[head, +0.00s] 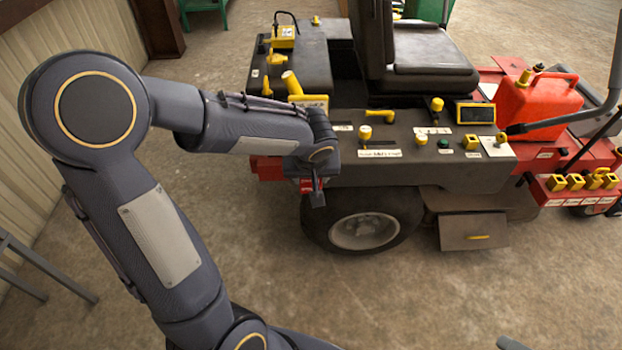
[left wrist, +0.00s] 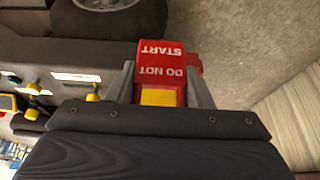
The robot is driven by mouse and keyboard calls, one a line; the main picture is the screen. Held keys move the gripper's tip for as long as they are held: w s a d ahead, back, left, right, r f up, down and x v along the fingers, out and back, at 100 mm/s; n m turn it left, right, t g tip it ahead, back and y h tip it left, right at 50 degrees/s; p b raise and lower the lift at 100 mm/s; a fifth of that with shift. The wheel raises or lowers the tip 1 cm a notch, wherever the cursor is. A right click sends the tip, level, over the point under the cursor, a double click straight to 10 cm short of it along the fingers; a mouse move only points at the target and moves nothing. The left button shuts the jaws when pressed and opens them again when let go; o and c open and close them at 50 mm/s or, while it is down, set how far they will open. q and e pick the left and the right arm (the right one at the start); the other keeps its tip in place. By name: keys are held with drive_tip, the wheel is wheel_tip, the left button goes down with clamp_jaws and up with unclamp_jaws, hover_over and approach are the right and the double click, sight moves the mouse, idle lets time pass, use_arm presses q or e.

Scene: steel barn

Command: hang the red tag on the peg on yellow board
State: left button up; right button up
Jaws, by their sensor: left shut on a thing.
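The red tag (left wrist: 162,62), lettered "DO NOT START" with a yellow patch at its near end, is between the two fingers of my left gripper (left wrist: 163,80) in the left wrist view. In the head view the tag (head: 307,186) is a small red patch at my left gripper (head: 316,192), which hangs in front of the mower's side above the rear wheel.
The mower's dark side console (head: 420,165) carries several yellow knobs and levers. The seat (head: 425,75) rises behind it. A red fuel can (head: 545,105) stands at the right. The rear wheel (head: 365,230) is below my left gripper. The floor in front is clear.

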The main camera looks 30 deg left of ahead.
use_arm(q)
drive_tip(key=shift+w+a+f+p, duration=0.2)
drive_tip(key=shift+w+a+p, duration=0.8)
drive_tip(key=shift+w, duration=0.5)
drive_tip(key=shift+w+a+f+p, duration=0.15)
drive_tip(key=shift+w+a+p, duration=0.75)
drive_tip(key=shift+w, duration=0.6)
drive_tip(key=shift+w+a+f+p, duration=0.2)
drive_tip(key=shift+w+a+p, duration=0.8)
drive_tip(key=shift+w, duration=0.7)
drive_tip(key=shift+w+a+f+b, duration=0.15)
drive_tip(key=shift+w+a+f, duration=0.2)
drive_tip(key=shift+w, duration=0.2)
drive_tip(key=shift+w+a+f+b, duration=0.2)
drive_tip(key=shift+w+a, duration=0.1)
drive_tip(key=shift+w, duration=0.25)
drive_tip(key=o, duration=1)
drive_tip(key=shift+o, duration=0.6)
